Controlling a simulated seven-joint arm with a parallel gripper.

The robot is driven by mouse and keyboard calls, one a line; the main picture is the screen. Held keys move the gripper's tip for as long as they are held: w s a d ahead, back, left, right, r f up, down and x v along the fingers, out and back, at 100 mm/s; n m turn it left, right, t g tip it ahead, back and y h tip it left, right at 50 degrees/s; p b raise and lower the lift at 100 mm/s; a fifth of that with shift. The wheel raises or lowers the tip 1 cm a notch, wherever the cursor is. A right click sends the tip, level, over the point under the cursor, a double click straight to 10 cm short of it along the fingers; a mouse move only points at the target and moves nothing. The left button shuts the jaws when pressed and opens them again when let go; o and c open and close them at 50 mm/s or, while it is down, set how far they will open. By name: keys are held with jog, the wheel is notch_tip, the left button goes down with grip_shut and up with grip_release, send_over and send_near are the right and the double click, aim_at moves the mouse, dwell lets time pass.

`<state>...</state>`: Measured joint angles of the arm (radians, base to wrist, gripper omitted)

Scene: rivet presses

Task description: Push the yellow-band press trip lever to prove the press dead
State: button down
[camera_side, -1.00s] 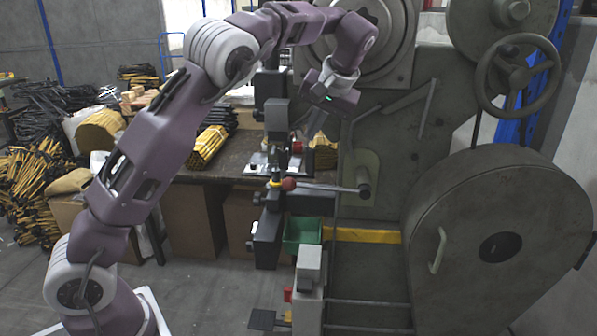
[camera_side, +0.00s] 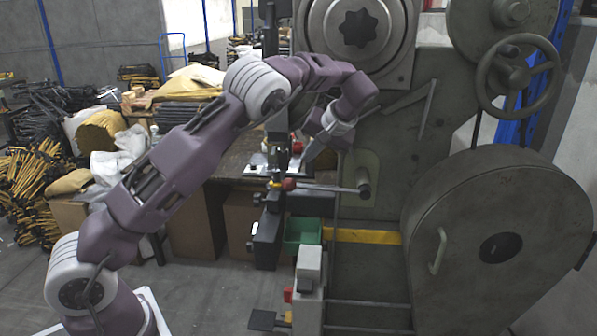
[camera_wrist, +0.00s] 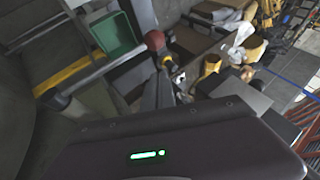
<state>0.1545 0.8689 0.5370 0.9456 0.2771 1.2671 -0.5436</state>
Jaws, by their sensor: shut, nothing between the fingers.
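The trip lever is a thin metal rod (camera_side: 325,187) with a red ball knob (camera_side: 289,184) at its left end. Its right end meets a round hub on the grey-green press. A yellow band (camera_side: 365,236) runs across the press below the lever. The wrist view also shows the red knob (camera_wrist: 154,40), the rod and the yellow band (camera_wrist: 66,76). My gripper (camera_side: 308,157) is shut and empty, pointing down just above and slightly right of the knob. It appears apart from the lever. Its fingertips are small and partly unclear in the side view, and hidden in the wrist view.
A green bin (camera_side: 302,231) sits below the lever. A dark upright tool post stands left of the knob. A large flywheel guard (camera_side: 490,250) and a handwheel (camera_side: 518,75) are at right. Bundled stock and a workbench fill the back left.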

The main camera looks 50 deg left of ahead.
aim_at(298, 184)
jog(key=f, duration=0.1)
jog(key=s+a+f, duration=0.1)
jog(key=f, duration=0.2)
jog(key=shift+s+a, duration=0.2)
jog(key=shift+a, duration=0.2)
jog(key=shift+s+a+f, duration=0.1)
jog(key=shift+s+f, duration=0.25)
jog(key=shift+f, duration=0.2)
